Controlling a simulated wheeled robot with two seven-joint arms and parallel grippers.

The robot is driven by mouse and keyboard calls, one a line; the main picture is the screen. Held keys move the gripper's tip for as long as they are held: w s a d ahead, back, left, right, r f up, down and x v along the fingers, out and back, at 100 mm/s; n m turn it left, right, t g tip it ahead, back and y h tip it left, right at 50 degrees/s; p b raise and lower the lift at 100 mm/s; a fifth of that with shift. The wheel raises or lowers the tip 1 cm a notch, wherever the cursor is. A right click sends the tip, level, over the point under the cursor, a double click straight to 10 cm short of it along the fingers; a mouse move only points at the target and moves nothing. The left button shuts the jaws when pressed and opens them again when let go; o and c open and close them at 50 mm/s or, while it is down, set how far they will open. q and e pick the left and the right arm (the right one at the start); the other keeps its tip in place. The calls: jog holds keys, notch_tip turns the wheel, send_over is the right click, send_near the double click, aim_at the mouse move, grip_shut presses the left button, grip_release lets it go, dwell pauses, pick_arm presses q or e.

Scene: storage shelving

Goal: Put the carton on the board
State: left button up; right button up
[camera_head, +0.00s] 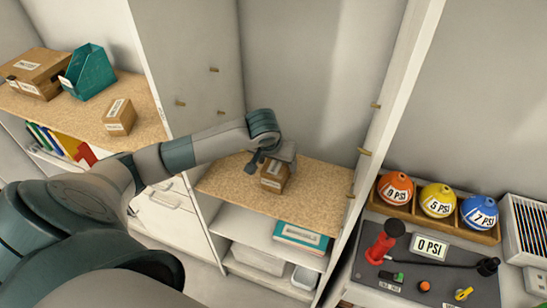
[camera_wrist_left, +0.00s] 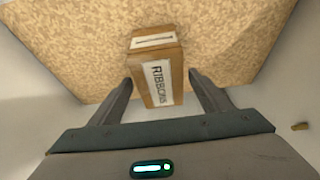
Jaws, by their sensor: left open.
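A small brown carton (camera_head: 272,176) stands upright on the cork-like board (camera_head: 312,197) of the middle shelf bay. In the left wrist view the carton (camera_wrist_left: 157,78) bears a "RIBBONS" label. My left gripper (camera_head: 271,163) is at the carton, reaching in from the left. In the wrist view its two fingers (camera_wrist_left: 163,90) are apart, one on each side of the carton, with small gaps visible. The board also shows in the wrist view (camera_wrist_left: 235,40). My right gripper is not in view.
The left shelf board (camera_head: 150,122) holds a similar small carton (camera_head: 119,117), a bigger box (camera_head: 37,72) and a teal file holder (camera_head: 88,72). White uprights (camera_head: 378,110) flank the bay. A pump panel (camera_head: 425,270) and coloured balls (camera_head: 437,200) stand at right.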

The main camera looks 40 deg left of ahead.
pick_arm(q)
jog(key=b+v, duration=0.1)
jog(key=v, duration=0.5)
jog(key=shift+s+d+r+b, duration=0.1)
jog(key=shift+s+r+b, duration=0.1)
jog(key=shift+r+b, duration=0.15)
jog(key=shift+f, duration=0.1)
dwell(0.4)
